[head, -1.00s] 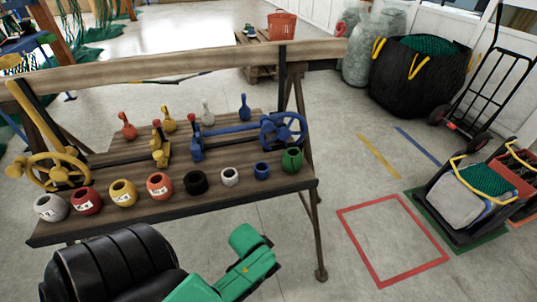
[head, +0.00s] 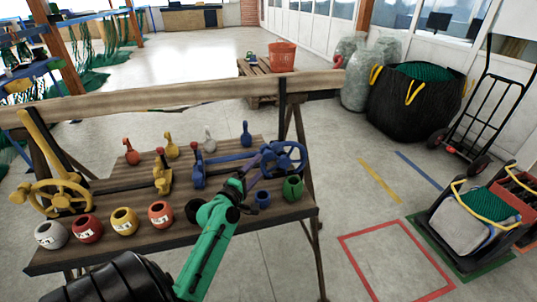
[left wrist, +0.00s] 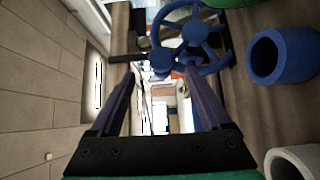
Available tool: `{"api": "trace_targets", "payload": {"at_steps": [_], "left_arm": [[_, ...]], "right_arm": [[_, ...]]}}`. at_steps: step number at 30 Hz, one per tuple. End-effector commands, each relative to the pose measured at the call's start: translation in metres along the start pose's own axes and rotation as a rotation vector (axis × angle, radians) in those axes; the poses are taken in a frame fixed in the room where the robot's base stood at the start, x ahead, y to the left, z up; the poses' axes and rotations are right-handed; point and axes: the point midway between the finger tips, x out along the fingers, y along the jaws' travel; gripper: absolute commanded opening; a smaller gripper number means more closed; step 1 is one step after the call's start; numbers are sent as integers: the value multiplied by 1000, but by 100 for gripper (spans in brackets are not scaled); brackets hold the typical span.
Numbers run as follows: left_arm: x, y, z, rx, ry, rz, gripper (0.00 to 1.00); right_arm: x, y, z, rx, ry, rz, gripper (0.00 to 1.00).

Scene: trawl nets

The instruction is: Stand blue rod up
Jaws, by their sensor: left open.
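The blue rod (head: 232,158) lies nearly level over the bench, running from the blue lever stand (head: 198,172) toward the blue handwheel (head: 292,153) at the right end. My left gripper (head: 263,154) is open, its purple fingers close to the left side of the handwheel and near the rod's right part. In the left wrist view, the handwheel (left wrist: 190,42) shows beyond the spread fingers of the gripper (left wrist: 161,82). Nothing is clearly held between them. Whether a finger touches the rod or wheel, I cannot tell. My right gripper is out of view.
Along the bench's front edge stand several pots, including a blue one (head: 263,198) and a green one (head: 292,188) right of my arm. A yellow handwheel (head: 50,196) with a raised yellow rod (head: 38,138) is at left.

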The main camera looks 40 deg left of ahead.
Motion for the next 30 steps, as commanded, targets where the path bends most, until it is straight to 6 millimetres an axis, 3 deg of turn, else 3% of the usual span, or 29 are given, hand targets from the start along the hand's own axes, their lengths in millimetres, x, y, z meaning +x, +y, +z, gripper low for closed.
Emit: {"api": "trace_targets", "payload": {"at_steps": [3,9,19,20,24,26,30], "left_arm": [[34,3,0,1,-1,2,81],[73,0,1,3,-2,-1,81],[82,-1,1,4,-2,-3,81],[82,-1,1,4,-2,-3,73],[82,-1,1,4,-2,-3,20],[82,-1,1,4,-2,-3,0],[82,-1,1,4,-2,-3,0]], "right_arm": [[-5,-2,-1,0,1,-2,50],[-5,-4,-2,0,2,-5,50],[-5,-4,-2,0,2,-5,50],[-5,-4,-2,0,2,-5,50],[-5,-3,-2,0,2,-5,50],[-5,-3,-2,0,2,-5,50],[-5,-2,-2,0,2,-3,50]]}}
